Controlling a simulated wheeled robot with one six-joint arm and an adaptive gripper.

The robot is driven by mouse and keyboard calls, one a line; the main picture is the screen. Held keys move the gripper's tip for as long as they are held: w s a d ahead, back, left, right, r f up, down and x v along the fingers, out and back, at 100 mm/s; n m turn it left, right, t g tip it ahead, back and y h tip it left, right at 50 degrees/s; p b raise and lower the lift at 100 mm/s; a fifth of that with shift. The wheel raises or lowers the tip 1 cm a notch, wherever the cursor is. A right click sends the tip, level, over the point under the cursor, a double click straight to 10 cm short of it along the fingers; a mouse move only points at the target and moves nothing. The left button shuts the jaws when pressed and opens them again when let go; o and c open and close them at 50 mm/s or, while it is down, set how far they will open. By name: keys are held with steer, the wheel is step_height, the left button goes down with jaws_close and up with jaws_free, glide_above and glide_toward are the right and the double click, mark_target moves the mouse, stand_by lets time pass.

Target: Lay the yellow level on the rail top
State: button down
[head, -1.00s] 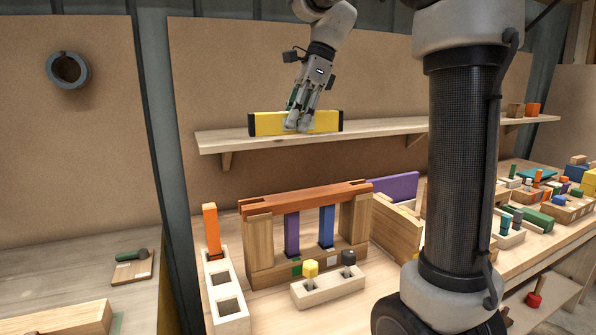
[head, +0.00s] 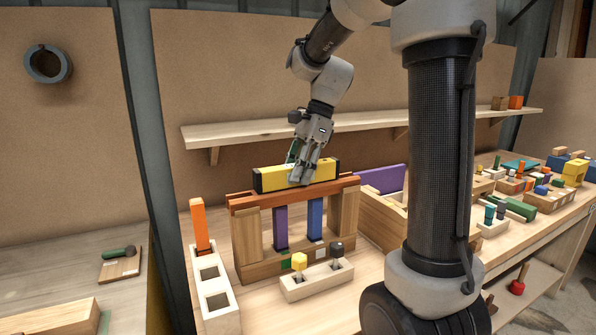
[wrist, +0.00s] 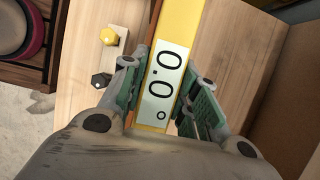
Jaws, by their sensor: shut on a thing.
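The yellow level (head: 272,179) with black ends is in my gripper (head: 303,179), which is shut on its middle from above. In the head view the level lies lengthwise along the orange-brown rail (head: 240,203) on top of the wooden frame, at or just above its top; I cannot tell whether it touches. In the wrist view the level (wrist: 180,25) runs between the green finger pads, with a white "0.0" display facing up. The rail shows only as a thin orange strip beside it.
Purple and blue uprights (head: 281,228) stand inside the frame. A block with yellow and black knobs (head: 318,281) sits in front, and a pale box with an orange bar (head: 212,290) to the left. A wooden box (head: 385,215) is close right. The wall shelf (head: 240,132) behind is bare here.

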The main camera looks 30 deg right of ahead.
steer(key=shift+f, duration=0.2)
steer(key=c, duration=1.1)
jaws_free()
